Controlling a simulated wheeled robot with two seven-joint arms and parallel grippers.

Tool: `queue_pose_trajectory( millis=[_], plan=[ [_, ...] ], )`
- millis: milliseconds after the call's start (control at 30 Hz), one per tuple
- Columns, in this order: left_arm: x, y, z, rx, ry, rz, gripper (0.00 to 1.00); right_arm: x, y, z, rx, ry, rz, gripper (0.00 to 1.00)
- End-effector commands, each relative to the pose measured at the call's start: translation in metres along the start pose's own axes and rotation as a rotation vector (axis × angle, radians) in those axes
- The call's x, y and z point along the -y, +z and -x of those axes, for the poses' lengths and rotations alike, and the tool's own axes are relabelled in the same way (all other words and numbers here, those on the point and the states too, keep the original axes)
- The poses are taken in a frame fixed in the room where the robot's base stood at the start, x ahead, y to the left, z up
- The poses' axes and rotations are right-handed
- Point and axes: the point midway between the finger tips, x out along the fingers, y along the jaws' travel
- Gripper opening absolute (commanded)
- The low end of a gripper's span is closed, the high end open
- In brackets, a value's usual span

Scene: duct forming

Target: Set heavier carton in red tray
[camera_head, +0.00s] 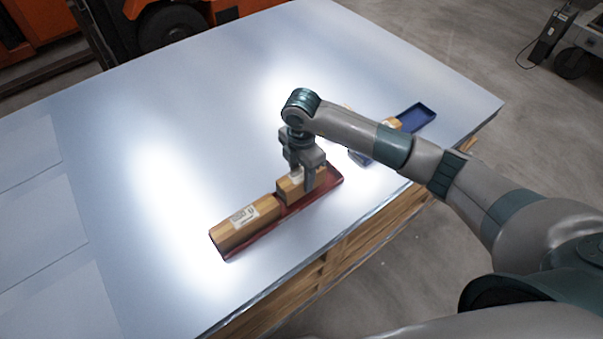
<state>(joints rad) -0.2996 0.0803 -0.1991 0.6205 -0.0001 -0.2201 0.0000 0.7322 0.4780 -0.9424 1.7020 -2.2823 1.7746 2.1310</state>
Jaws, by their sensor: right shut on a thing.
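The red tray (325,187) lies on the metal sheet near its front edge. One brown carton (233,233) with a white label lies lengthwise at the tray's left end. A second brown carton (287,192) is at the tray's right half, just beside the first. My right gripper (302,183) points down and is shut on this second carton. I cannot tell whether that carton touches the tray floor. The gripper hides part of it. I cannot tell from their looks which carton is heavier. My left gripper is not in view.
A blue tray (420,115) lies further right, partly hidden behind my right arm, with a brown carton (393,123) showing at it. The metal sheet is clear to the left and back. An orange forklift (232,10) stands beyond the far edge.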

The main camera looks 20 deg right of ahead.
Motion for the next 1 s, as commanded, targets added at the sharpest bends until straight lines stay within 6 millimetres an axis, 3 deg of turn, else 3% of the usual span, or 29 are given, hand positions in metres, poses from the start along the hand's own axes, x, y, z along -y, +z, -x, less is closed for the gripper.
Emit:
queue_pose_trajectory(
  millis=[333,967,1000],
  plan=[
    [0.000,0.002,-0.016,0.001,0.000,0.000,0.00,-0.001,0.000,-0.024,-0.001,0.003,0.000,0.03],
    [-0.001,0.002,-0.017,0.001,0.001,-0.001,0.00,-0.001,0.000,-0.025,-0.001,0.002,0.000,0.03],
    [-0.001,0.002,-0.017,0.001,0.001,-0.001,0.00,-0.001,0.000,-0.025,-0.001,0.002,0.000,0.48]
  ],
)
